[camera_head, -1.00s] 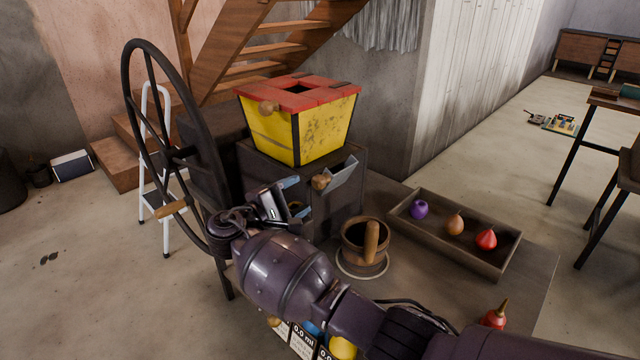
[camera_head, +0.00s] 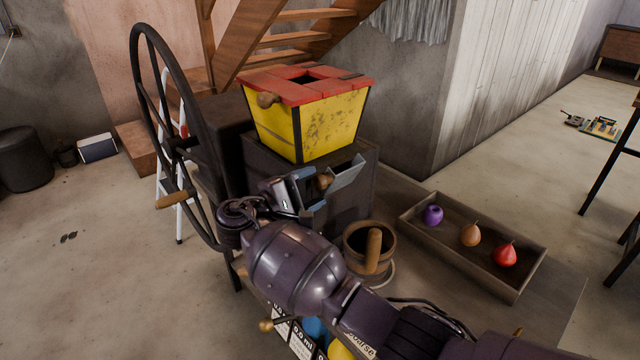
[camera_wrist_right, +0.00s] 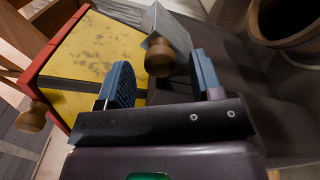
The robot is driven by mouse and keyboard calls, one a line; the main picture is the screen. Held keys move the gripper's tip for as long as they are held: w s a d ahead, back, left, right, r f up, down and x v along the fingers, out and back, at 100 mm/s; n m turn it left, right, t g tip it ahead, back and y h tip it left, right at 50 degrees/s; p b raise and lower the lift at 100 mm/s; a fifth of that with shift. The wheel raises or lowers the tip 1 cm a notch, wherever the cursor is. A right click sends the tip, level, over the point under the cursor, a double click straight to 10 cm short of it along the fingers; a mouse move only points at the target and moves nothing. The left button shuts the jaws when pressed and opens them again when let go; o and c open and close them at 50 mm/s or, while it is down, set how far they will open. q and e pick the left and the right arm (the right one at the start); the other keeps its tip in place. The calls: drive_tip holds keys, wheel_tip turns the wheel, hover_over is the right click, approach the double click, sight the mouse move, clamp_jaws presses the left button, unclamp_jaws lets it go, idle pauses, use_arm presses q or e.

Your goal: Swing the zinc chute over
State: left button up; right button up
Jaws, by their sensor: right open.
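The zinc chute (camera_head: 347,172) is a grey metal spout on the front of the dark box under the yellow hopper. A round wooden knob (camera_head: 325,181) sits at its left end. My right gripper (camera_head: 312,188) is open just in front of the knob and partly covers it. In the right wrist view, the chute (camera_wrist_right: 172,30) and its knob (camera_wrist_right: 159,58) appear between the two blue-padded fingers (camera_wrist_right: 162,78), with gaps on both sides. The fingers are not closed on the knob. My left gripper is not in view.
The yellow hopper (camera_head: 327,128) with a red lid stands above. A large dark wheel (camera_head: 150,75) with a wooden handle is at left. A tray (camera_head: 515,287) with purple, orange and red items lies right.

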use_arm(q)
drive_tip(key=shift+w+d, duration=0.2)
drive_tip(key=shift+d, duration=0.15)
use_arm(e)
drive_tip(key=shift+w+d, duration=0.15)
drive_tip(key=shift+d, duration=0.05)
drive_tip(key=shift+c, duration=0.5)
clamp_jaws()
drive_tip(key=shift+s+d+m+p, duration=0.3)
drive_tip(key=shift+s+m+p, duration=0.15)
drive_tip(key=shift+m, duration=0.45)
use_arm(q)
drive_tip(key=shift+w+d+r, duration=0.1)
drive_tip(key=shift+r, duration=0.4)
use_arm(e)
drive_tip(key=shift+s+d+f+m, duration=0.3)
drive_tip(key=shift+f+m, duration=0.2)
drive_tip(key=shift+m, duration=0.45)
drive_tip(key=shift+s+d+f+m, duration=0.2)
drive_tip(key=shift+s+f+m, duration=0.25)
drive_tip(key=shift+m, duration=0.5)
drive_tip(key=shift+w, duration=0.1)
